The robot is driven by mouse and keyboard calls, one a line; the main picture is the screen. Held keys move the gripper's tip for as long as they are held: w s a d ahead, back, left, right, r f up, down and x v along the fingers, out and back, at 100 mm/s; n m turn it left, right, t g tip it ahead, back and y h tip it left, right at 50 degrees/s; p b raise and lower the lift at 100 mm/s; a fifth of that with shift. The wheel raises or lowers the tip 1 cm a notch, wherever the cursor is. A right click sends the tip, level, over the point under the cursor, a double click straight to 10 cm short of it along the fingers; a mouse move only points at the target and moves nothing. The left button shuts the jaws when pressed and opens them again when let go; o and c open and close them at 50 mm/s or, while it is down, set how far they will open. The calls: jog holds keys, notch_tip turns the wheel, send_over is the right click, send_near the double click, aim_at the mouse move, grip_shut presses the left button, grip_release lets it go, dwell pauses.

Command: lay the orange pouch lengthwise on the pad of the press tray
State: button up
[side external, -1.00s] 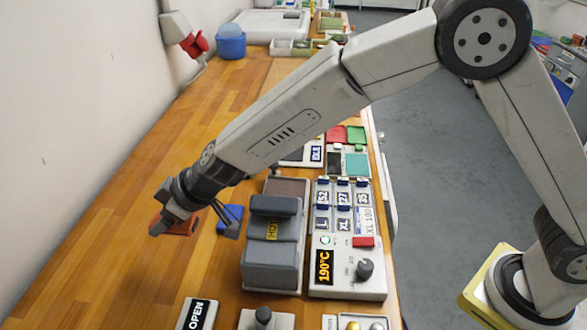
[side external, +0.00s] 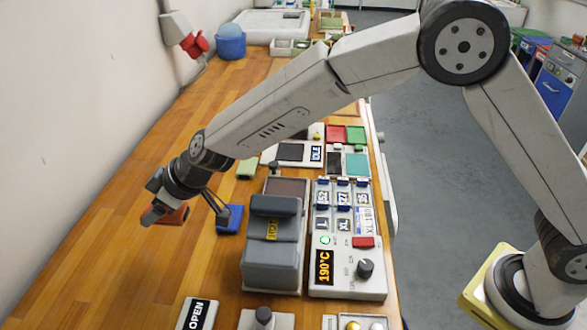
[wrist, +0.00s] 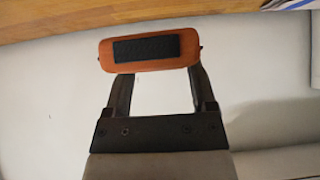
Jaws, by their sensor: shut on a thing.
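The orange pouch (wrist: 106,53) has a dark patch on its face. In the wrist view it lies crosswise at the tips of my gripper (wrist: 154,74), which is shut on it. In the side view the pouch (side external: 177,215) shows partly behind my gripper (side external: 158,210), left of the press. Its height above the bench is hard to tell. The grey press (side external: 270,262) carries a HOT label. A tray with a brown pad (side external: 287,187) shows just behind the press and is partly hidden by it.
A blue item (side external: 230,219) lies between my gripper and the press. A green item (side external: 247,168) lies farther back. A control box (side external: 347,283) reading 190°C and labelled bins stand right of the press. An OPEN sign (side external: 196,315) is in front. The bench's left side is clear.

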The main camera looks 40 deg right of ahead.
jog(key=w+d+r+m, duration=0.1)
jog(key=w+d+r, duration=0.15)
jog(key=d, duration=0.45)
jog(key=w+d+r, duration=0.2)
jog(key=w+d, duration=0.1)
jog(key=d, duration=0.4)
jog(key=s+d+r+m+t+h, duration=0.1)
jog(key=s+d, duration=0.4)
jog(key=d, duration=0.6)
jog(key=s+d+r+m+t+h, duration=0.1)
jog(key=s+d, duration=0.5)
jog(key=d, duration=0.6)
jog(key=r+m+h, duration=0.1)
jog(key=m+h, duration=0.1)
jog(key=m, duration=0.1)
jog(key=shift+s+d, duration=0.2)
jog(key=shift+d, duration=0.1)
jog(key=s+d+f+m+h, duration=0.2)
jog(key=s+d+f+m, duration=0.1)
jog(key=d, duration=0.3)
jog(key=shift+s+d+f+t+h, duration=0.3)
jog(key=shift+s+d+f+t, duration=0.1)
jog(key=shift+s+f, duration=0.15)
